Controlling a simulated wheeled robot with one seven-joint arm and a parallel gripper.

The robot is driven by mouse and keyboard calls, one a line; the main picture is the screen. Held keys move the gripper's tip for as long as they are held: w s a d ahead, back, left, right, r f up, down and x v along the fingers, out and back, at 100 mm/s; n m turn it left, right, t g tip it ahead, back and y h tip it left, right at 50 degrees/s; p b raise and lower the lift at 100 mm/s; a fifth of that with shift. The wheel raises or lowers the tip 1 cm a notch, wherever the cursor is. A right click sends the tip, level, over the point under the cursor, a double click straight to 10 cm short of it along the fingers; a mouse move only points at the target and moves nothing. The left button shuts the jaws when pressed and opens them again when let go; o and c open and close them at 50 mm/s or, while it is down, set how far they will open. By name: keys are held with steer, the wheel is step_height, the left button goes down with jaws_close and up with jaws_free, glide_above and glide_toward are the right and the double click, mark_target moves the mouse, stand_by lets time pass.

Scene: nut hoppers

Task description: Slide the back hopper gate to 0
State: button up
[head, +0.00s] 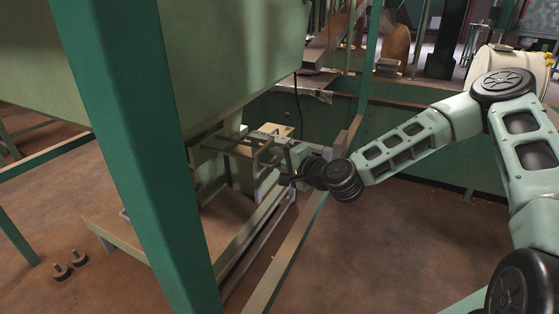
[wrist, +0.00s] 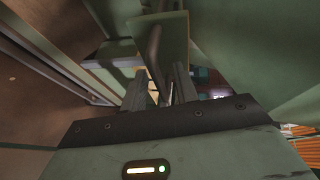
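The large pale green hopper (head: 200,55) fills the upper left of the head view. Below it is a gate frame (head: 238,147) of dark rails with an upright bracket at its right end. My gripper (head: 287,168) is at that right end, small and partly hidden by my wrist. In the wrist view my gripper (wrist: 161,84) has its two grey fingers apart, with a brown bar (wrist: 153,48) showing between and beyond them. I cannot tell whether either finger touches the bar. The gate's position and any scale mark are not readable.
A dark green post (head: 130,150) stands in front of the hopper. A green rail (head: 290,250) runs below my gripper. A platform (head: 205,235) lies under the gate. Two small dark objects (head: 70,264) are on the floor at left. Brown floor (head: 420,240) is open at right.

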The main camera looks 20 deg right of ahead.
jaws_close()
steer(key=w+a+p, duration=0.2)
steer(key=w+a, duration=0.3)
steer(key=shift+w+a, duration=0.25)
steer(key=shift+w, duration=0.05)
steer(key=shift+o, duration=0.6)
jaws_free()
steer(key=shift+a+r, duration=0.1)
steer(key=p+v, duration=0.4)
steer(key=v, duration=1.3)
steer(key=shift+s+p, duration=0.2)
steer(key=shift+p, duration=0.2)
